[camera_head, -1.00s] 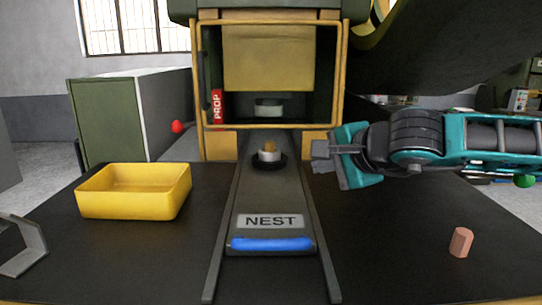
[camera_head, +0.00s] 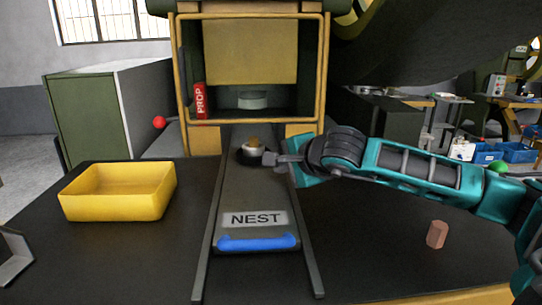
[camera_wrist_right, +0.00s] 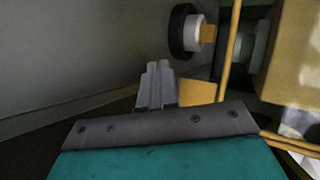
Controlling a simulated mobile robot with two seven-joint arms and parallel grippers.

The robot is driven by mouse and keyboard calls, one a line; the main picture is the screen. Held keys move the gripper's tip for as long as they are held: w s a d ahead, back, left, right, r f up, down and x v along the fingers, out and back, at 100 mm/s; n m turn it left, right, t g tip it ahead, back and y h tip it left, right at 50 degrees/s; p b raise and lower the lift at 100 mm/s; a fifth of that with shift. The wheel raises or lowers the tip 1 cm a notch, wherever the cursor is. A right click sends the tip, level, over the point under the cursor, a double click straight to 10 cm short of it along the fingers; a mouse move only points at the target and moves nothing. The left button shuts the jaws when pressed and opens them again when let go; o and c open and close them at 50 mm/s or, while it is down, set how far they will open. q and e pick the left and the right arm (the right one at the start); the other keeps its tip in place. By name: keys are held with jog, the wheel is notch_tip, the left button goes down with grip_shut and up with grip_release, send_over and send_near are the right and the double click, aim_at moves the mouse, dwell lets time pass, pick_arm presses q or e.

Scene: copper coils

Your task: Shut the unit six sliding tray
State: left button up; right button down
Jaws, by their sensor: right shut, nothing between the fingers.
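The dark grey sliding tray (camera_head: 240,192) sticks out of the yellow-framed unit (camera_head: 184,90) along two rails. It carries a NEST label (camera_head: 254,219) and a blue handle (camera_head: 258,242) at its front end. A black ring with a pale cup and a yellowish piece (camera_head: 253,147) sits near the tray's inner end, and shows in the right wrist view too (camera_wrist_right: 207,34). My right gripper (camera_head: 280,160) is shut and empty, its tips just right of the ring; I cannot tell whether they touch it. Its fingers show in the wrist view (camera_wrist_right: 156,85).
A yellow bin (camera_head: 117,195) stands left of the tray. A small copper-coloured piece (camera_head: 437,234) stands on the dark bench at right. A red PROP block (camera_head: 199,100) stands inside the unit's opening at left. A grey bracket shape (camera_head: 14,262) is at the left edge.

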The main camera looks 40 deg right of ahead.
jog(key=w, duration=0.1)
jog(key=w+p, duration=0.1)
jog(key=w, duration=0.1)
jog(key=shift+w+d+f, duration=0.1)
jog(key=shift+w+f, duration=0.1)
jog(key=shift+w, duration=0.65)
jog(key=shift+w+d+f, duration=0.1)
jog(key=shift+d, duration=0.1)
